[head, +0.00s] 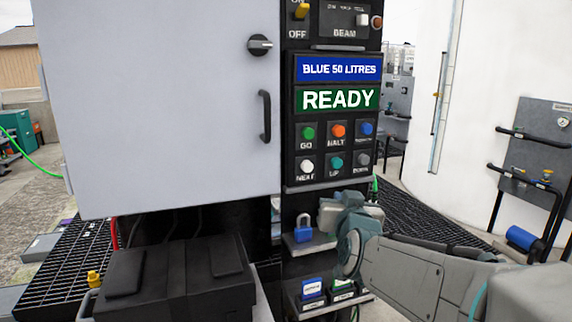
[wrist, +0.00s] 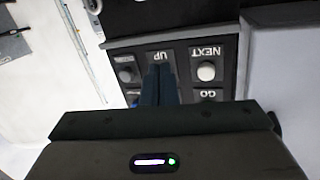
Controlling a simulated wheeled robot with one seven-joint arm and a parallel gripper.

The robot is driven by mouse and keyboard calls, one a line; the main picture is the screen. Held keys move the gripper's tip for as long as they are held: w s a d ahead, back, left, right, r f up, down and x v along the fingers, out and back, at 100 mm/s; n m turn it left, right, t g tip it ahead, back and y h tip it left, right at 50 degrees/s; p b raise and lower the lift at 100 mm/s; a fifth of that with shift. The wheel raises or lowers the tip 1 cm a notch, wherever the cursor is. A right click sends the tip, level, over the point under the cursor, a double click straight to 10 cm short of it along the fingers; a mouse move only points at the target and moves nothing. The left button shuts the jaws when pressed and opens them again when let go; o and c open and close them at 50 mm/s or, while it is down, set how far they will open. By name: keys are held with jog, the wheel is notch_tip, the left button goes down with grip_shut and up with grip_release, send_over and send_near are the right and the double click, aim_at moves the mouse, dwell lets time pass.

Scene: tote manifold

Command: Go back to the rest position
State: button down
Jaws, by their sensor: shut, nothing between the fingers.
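My gripper (wrist: 160,72) shows in the wrist view with its two dark blue fingers together and nothing between them. In that upside-down view, the fingers overlap the lower-panel buttons and stand in front of the UP label; I cannot tell whether they touch the panel. In the head view, my arm reaches in from the right and its grey and teal wrist is below the button panel (head: 337,149). The fingers cannot be made out clearly there.
A grey cabinet door (head: 160,100) with a black handle (head: 265,117) stands left of the panel. The READY screen (head: 338,99) is lit green. A blue padlock (head: 303,229) sits on a small shelf close to my wrist. A black box (head: 175,283) stands low at left.

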jog(key=s+d+f+g, duration=0.1)
jog(key=s+f+g, duration=0.6)
jog(key=s, duration=0.5)
jog(key=s+d+f+n+g, duration=0.1)
jog(key=s+d+f+g, duration=0.1)
jog(key=s+f+g, duration=0.5)
jog(key=s+f, duration=0.5)
jog(key=shift+s, duration=0.1)
dwell(0.8)
